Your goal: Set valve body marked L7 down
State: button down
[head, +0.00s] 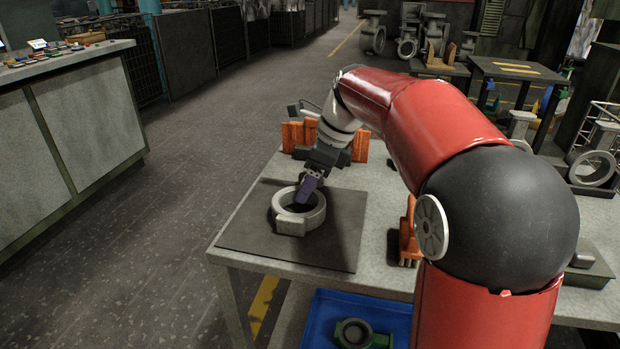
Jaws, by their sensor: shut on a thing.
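The valve body (291,226), a grey ring-shaped casting with a square block on its near side, is at the dark mat (338,239) on the grey table. I cannot read any L7 mark on it from here. The ring looks level and rests on or just above the mat; I cannot tell which. The fingertips are partly hidden by the ring.
Orange blocks (296,134) stand behind the mat, close to my wrist. An orange object (409,232) stands right of the mat. A blue bin (318,318) with castings sits below the table's front edge. The mat is bare around the ring.

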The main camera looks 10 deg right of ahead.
jog(key=shift+c, duration=2.3)
grip_release()
jog(key=shift+o, duration=1)
jog(key=shift+f, duration=0.15)
jog(key=p+v, duration=0.1)
jog(key=v, duration=0.7)
jog(key=shift+s, duration=0.1)
